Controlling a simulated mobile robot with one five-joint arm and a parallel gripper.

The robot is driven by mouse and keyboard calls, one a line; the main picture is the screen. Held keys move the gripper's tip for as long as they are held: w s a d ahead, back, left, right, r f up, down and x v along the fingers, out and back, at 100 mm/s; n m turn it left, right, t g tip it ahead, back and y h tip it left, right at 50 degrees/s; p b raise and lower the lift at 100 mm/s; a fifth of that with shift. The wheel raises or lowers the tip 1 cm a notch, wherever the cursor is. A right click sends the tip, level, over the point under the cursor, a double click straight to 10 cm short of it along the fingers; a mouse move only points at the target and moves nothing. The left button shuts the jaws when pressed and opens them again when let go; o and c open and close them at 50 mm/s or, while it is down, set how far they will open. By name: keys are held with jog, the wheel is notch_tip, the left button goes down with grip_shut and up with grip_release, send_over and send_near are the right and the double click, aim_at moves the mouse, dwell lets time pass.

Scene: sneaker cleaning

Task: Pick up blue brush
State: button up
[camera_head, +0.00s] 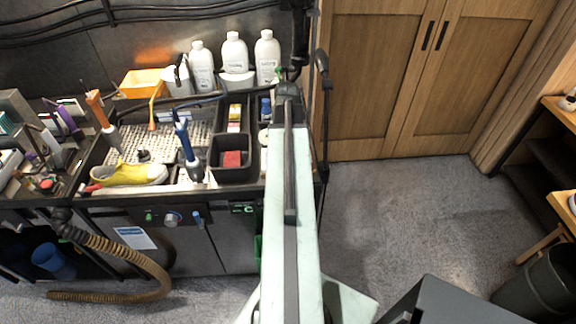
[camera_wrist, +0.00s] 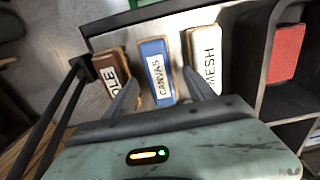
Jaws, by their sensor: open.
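My gripper (camera_wrist: 160,77) is open and empty. Its two fingers appear on either side of the blue brush, one towards each neighbouring brush. I cannot tell how far above it the tips are. In the head view, my arm hides the gripper and the blue brush.
A red block (camera_wrist: 286,53) sits in a walled compartment beside the brushes; it also shows in the head view (camera_head: 232,159). Several white bottles (camera_head: 234,52) stand at the back. A yellow sneaker (camera_head: 130,174) and a blue-handled tool (camera_head: 185,142) are left of my arm.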

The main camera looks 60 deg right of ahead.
notch_tip(320, 180, down, 4)
jog(key=b, duration=0.3)
jog(key=shift+f, duration=0.15)
jog(key=shift+s+r, duration=0.1)
jog(key=shift+r, duration=0.1)
grip_shut()
notch_tip(320, 180, up, 10)
jog(key=p, duration=1)
jog(key=shift+r+p, duration=0.15)
jog(key=shift+p, duration=0.15)
